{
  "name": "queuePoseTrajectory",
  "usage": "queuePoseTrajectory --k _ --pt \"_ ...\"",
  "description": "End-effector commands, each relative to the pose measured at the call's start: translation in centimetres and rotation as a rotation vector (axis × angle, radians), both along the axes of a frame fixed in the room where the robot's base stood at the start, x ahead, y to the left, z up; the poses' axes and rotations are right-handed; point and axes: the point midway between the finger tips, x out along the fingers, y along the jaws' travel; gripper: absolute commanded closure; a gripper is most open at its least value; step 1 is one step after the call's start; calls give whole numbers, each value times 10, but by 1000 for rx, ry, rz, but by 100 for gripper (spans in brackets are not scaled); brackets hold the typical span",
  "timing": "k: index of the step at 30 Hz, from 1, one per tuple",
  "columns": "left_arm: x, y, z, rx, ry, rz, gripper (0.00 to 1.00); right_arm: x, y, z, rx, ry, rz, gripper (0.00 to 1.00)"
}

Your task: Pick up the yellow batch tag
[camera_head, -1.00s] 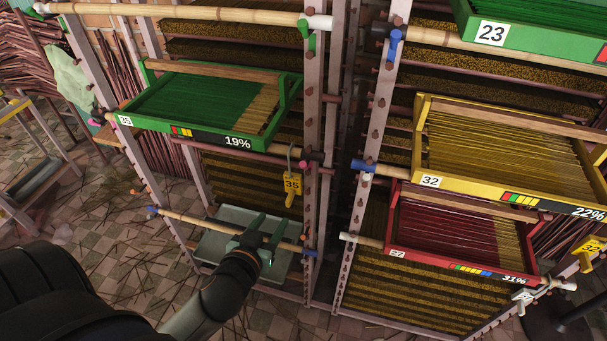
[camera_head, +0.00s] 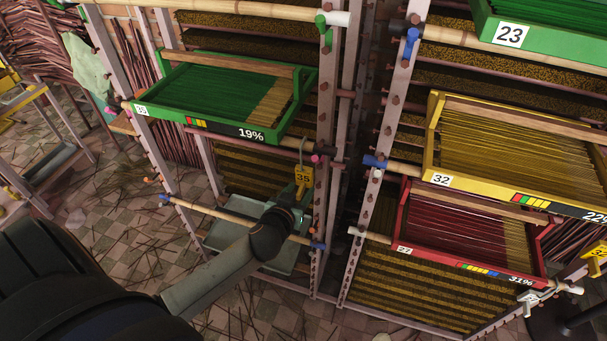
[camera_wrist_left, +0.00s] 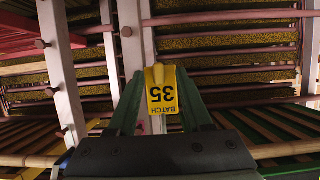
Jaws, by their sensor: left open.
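The yellow batch tag (camera_head: 304,176), marked 35, hangs from a hook below the right end of the green tray (camera_head: 225,128), beside a rack post. My left gripper (camera_head: 300,192) is at the tag's lower part, and its arm comes up from the lower left. In the left wrist view the tag (camera_wrist_left: 161,92) shows upside down, reading BATCH 35, between the two green fingers of the open left gripper (camera_wrist_left: 160,78). Whether the fingers touch the tag cannot be told. The tag's lower end is hidden in the head view. My right gripper is not in view.
A second yellow tag (camera_head: 598,250), marked 32, is at the far right edge. A yellow tray (camera_head: 475,190) and a red tray (camera_head: 440,260) sit right of the posts. A grey pan (camera_head: 222,236) and a bamboo rail (camera_head: 215,213) are low, near my left arm.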

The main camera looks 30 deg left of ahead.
Motion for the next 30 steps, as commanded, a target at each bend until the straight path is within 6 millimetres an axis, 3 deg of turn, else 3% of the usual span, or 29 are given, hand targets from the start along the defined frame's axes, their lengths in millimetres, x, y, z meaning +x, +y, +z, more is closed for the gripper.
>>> queuePoseTrajectory --k 7,20,30 --pt "1 0 -1 -1 1 -1 50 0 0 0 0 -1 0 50" --pt "1 0 -1 -1 0 -1 98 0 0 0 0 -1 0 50" --pt "1 0 -1 -1 0 -1 100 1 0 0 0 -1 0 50"
